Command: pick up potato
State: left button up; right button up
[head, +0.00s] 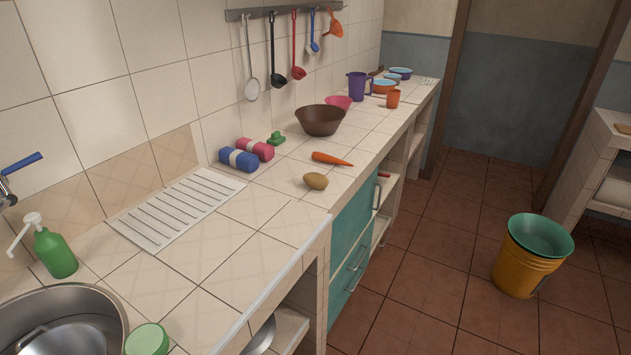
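A tan, oval potato (316,181) lies on the tiled counter (262,208), close to its front edge and above the teal drawers. It lies free, with clear tile around it. An orange carrot (331,159) lies just behind it, apart from it. Neither of my grippers shows in the head view.
Behind the potato are blue and pink rolls (238,159) and a brown bowl (320,120). A white drainer (178,209), green soap bottle (54,251) and metal basin (112,312) are nearer left. A yellow bucket (522,268) stands on the otherwise open floor.

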aim_at(316, 180)
jog(key=i+l+u, duration=0.1)
jog(key=i+l, duration=0.15)
jog(key=l, duration=0.15)
jog(key=i+l+u, duration=0.15)
jog(key=l, duration=0.2)
jog(key=i+l+u, duration=0.1)
jog(key=i+l, duration=0.15)
jog(key=l, duration=0.2)
jog(key=i+l+u, duration=0.1)
jog(key=l, duration=0.35)
jog(key=i+l+u, duration=0.15)
jog(key=l, duration=0.3)
jog(key=i+l+u, duration=0.1)
jog(key=i+l, duration=0.15)
jog(key=l, duration=0.2)
jog(key=i+l+u, duration=0.1)
jog(key=l, duration=0.4)
jog(key=i+l+u, duration=0.15)
jog(key=l, duration=0.35)
